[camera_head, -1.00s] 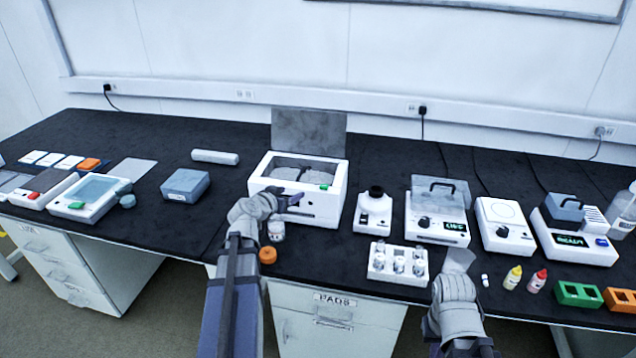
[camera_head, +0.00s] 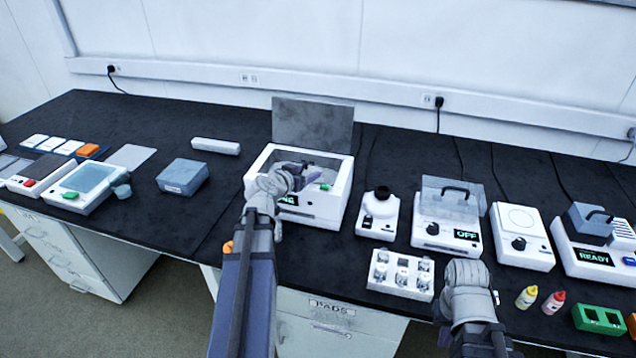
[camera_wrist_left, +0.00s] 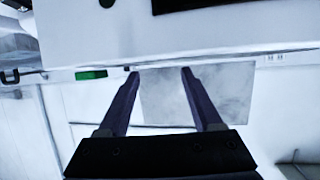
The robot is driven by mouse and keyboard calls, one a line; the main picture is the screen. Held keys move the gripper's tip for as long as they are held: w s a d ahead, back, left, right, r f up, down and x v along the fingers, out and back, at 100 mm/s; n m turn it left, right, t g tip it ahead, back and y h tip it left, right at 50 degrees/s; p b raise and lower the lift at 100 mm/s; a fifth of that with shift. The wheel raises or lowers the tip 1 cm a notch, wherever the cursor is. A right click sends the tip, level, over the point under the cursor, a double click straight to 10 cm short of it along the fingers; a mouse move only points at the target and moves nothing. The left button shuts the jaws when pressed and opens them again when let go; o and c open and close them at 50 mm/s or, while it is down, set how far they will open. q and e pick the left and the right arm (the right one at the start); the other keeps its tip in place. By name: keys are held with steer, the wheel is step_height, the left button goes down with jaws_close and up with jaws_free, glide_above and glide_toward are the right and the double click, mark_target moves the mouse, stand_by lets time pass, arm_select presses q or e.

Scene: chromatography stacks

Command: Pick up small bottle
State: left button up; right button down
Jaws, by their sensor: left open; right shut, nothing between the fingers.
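Two small bottles stand at the right front of the bench in the head view, one with yellow (camera_head: 526,297) and one with red (camera_head: 553,303). My left gripper (camera_head: 302,178) is open at the white lidded box (camera_head: 322,206), over its upper front edge, with nothing seen between its fingers. In the left wrist view its two dark fingers (camera_wrist_left: 158,70) are spread beneath a white casing with a green button. My left arm hides most of the bench before the box, where a clear vial stood. An orange cap (camera_head: 228,248) peeks out beside the arm. My right gripper (camera_head: 466,273) is shut and empty, left of the small bottles.
A white rack (camera_head: 400,288) of clear vials lies between my arms. White instruments (camera_head: 377,216) line the bench behind it. The white box has its grey lid (camera_head: 313,124) raised. A green block (camera_head: 598,319) stands right of the bottles.

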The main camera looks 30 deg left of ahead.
mark_target(317, 169)
arm_select(q)
steer(key=shift+b+x, duration=0.45)
steer(key=shift+x, duration=0.8)
steer(key=w+f+b, duration=0.1)
steer(key=w, duration=0.1)
steer(key=w+f+b, duration=0.1)
steer(key=f, duration=0.1)
steer(key=shift+w+b, duration=0.4)
steer(key=shift+w, duration=0.3)
steer(key=shift+d, duration=0.1)
steer(key=shift+c, duration=0.4)
jaws_close()
